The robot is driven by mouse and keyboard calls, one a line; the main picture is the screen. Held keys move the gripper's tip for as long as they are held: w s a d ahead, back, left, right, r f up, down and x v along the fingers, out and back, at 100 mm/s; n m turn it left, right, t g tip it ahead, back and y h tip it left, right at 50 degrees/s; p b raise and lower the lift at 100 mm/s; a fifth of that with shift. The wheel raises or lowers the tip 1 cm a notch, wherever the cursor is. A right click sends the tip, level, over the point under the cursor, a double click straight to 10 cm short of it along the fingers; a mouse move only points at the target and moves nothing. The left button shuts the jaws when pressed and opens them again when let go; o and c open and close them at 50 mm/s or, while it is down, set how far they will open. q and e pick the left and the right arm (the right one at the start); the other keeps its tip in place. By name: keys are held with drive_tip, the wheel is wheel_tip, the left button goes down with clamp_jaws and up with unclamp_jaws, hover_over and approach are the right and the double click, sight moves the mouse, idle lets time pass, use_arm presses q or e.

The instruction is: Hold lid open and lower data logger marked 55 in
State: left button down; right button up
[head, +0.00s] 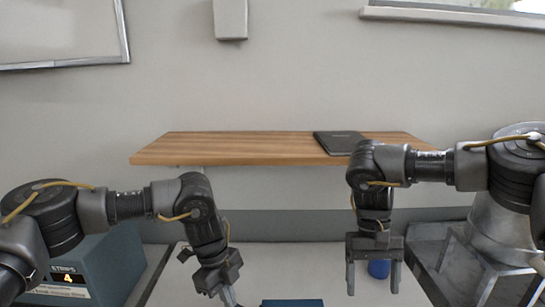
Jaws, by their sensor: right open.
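My right gripper (372,279) points straight down at the lower right, its two fingers spread apart. No marking 55 is readable.
A blue box (112,268) with a label showing a 4 stands at the lower left. A wooden shelf (240,148) runs along the wall, with a dark flat item (340,142) on it. A grey metal-edged structure (440,262) is at the right. The pale worktop (300,262) between the arms is mostly clear.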

use_arm(q)
drive_tip(key=shift+s+d+v, duration=0.1)
drive_tip(key=shift+d+v, duration=0.05)
drive_tip(key=shift+v, duration=0.6)
drive_tip(key=shift+s+d+v, duration=0.1)
drive_tip(key=shift+d+v, duration=0.05)
drive_tip(key=shift+v, duration=0.6)
drive_tip(key=shift+s+d+v, duration=0.1)
drive_tip(key=shift+d+v, duration=0.05)
drive_tip(key=shift+v, duration=0.6)
